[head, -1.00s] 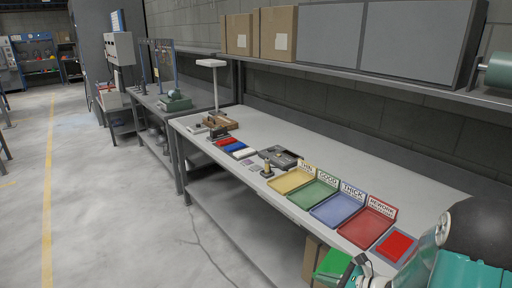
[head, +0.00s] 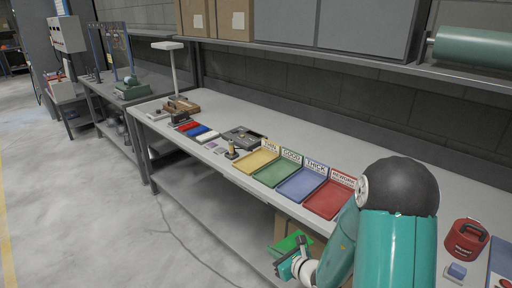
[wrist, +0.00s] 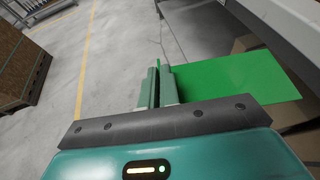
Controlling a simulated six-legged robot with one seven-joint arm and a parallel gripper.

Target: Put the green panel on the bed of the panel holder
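The green panel (head: 288,242) is a flat bright green sheet beside the bench's front edge, below the top. It also shows in the wrist view (wrist: 235,80), reaching right from my gripper (wrist: 160,84). The fingers are close together, with a thin bright green strip between them, so my gripper appears shut on the panel's edge. In the head view my gripper (head: 297,250) is low in front of the bench. I cannot make out for sure which thing is the panel holder; my arm hides part of the bench right of the red tray.
The bench (head: 340,150) carries yellow, green, blue and red (head: 328,199) labelled trays. A dark grey device (head: 243,136) and small parts stand left of them. A red case (head: 465,240) stands at the right. A shelf with boxes hangs above. The floor left is open.

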